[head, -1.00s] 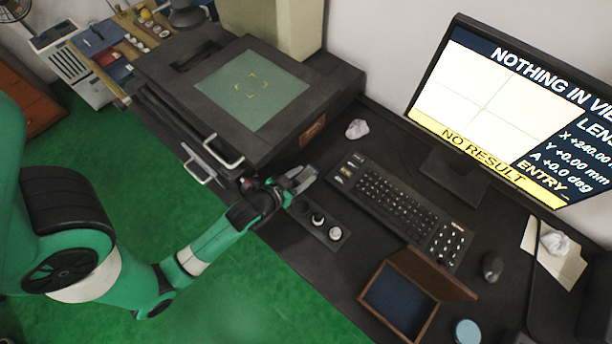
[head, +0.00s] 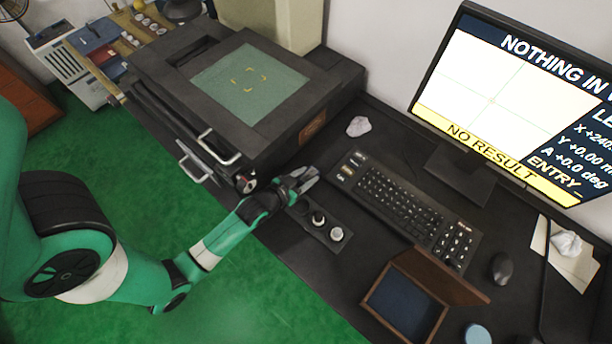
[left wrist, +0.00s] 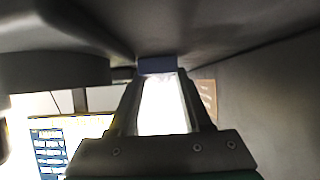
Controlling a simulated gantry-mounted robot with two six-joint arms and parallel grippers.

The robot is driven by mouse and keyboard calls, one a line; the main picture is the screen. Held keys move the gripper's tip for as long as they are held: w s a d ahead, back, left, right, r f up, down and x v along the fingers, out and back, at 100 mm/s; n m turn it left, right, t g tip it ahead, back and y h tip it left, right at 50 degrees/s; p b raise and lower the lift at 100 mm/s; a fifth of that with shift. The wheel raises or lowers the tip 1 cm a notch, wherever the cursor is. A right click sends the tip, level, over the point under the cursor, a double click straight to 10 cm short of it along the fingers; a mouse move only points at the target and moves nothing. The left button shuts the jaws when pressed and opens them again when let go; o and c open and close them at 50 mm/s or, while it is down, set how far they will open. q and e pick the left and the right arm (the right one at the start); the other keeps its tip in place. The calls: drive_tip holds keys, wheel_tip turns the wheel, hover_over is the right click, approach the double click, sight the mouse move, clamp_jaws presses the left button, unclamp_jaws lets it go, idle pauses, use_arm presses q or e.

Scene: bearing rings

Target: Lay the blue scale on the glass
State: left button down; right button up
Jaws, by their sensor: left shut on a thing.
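The glass (head: 262,92) is a pale green plate with yellow corner marks, set in the top of the dark measuring machine. Nothing lies on it. My left gripper (head: 304,180) is beside the machine's near right corner, next to the knob panel, off the glass. In the left wrist view it is shut on a small blue piece (left wrist: 157,65) at its fingertips, which looks like the blue scale. Most of that piece is hidden, and it is too small to make out in the head view. My right gripper is not in view.
The knob panel (head: 318,219) and keyboard (head: 395,203) lie right of the gripper. Handles (head: 218,147) stick out from the machine's front.

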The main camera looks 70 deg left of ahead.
use_arm(q)
drive_tip(key=shift+c, duration=1.7)
unclamp_jaws()
drive_tip(key=shift+s+d+r, duration=0.1)
drive_tip(key=shift+r, duration=0.1)
drive_tip(key=p+v, duration=0.3)
drive_tip(key=v, duration=0.2)
drive_tip(key=shift+r, duration=0.2)
drive_tip(key=s+d, duration=0.1)
drive_tip(key=s, duration=0.1)
drive_tip(key=s+d, duration=0.1)
drive_tip(key=s, duration=0.1)
drive_tip(key=s+d, duration=0.1)
drive_tip(key=s, duration=0.1)
drive_tip(key=shift+s+d+f, duration=0.2)
drive_tip(key=shift+s+f, duration=0.1)
drive_tip(key=shift+f, duration=0.05)
drive_tip(key=s+b, duration=0.1)
drive_tip(key=s+d+b, duration=0.1)
drive_tip(key=shift+s+d+f, duration=0.3)
drive_tip(key=shift+s+f, duration=0.05)
drive_tip(key=shift+s+d+r+b, duration=0.1)
drive_tip(key=shift+s+d+b, duration=0.05)
drive_tip(key=shift+s+b, duration=0.2)
drive_tip(key=shift+s+r, duration=0.25)
drive_tip(key=shift+r, duration=0.05)
